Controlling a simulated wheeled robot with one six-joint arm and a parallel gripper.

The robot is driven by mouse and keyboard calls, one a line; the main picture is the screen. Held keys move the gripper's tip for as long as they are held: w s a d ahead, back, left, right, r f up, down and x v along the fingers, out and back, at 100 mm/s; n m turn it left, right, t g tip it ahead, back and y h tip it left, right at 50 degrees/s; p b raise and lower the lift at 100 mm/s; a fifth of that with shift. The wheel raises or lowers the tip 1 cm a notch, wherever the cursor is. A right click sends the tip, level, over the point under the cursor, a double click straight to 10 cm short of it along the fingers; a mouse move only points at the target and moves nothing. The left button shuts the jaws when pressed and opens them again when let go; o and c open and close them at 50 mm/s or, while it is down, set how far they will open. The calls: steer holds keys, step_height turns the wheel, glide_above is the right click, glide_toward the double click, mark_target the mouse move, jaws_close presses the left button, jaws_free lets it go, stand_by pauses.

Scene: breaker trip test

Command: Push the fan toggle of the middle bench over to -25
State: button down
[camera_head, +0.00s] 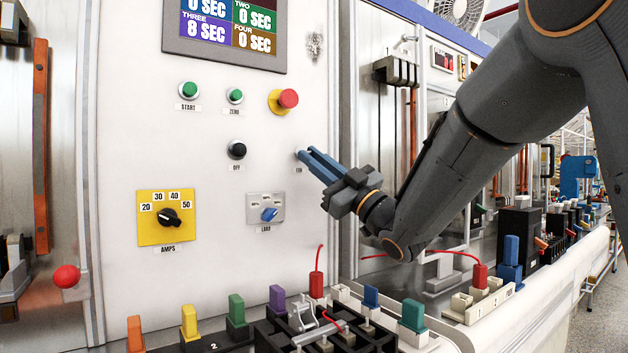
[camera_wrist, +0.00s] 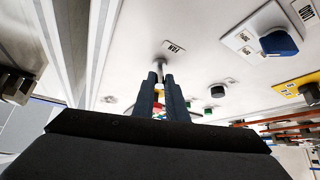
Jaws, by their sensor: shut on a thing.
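The fan toggle (camera_wrist: 160,66) is a small metal lever on the white panel of the middle bench. It shows in the wrist view just beyond my fingertips, beside the upside-down FAN label (camera_wrist: 174,47). My gripper (camera_wrist: 161,78) has its two blue fingers shut on the lever. In the head view my gripper (camera_head: 303,154) reaches from the right to the panel, just above the FAN label (camera_head: 299,170). The fingers hide the toggle there, and I cannot read its tilt.
On the same panel are a red mushroom button (camera_head: 288,99), a black OFF knob (camera_head: 237,150), a blue LOAD knob (camera_head: 269,214) and a black AMPS dial (camera_head: 169,218). Colored plugs and breakers line the bench below. The panel around the fingers is clear.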

steer(key=n+y+b, duration=0.1)
steer(key=b, duration=0.2)
steer(key=f+y+b, duration=0.1)
steer(key=b, duration=0.3)
steer(key=shift+w+a+f+n+y, duration=0.1)
steer(key=shift+w+f+n+y, duration=0.1)
steer(key=shift+w+n+y, duration=0.15)
steer(key=shift+n+t+y+b, duration=0.35)
steer(key=shift+y+b, duration=0.1)
steer(key=shift+b, duration=0.7)
steer(key=c, duration=1.8)
jaws_free()
steer(key=s+d, duration=0.7)
steer(key=d, duration=0.3)
steer(key=shift+s+d+f, duration=0.2)
steer(key=shift+d+f, duration=0.05)
steer(key=shift+f, duration=0.2)
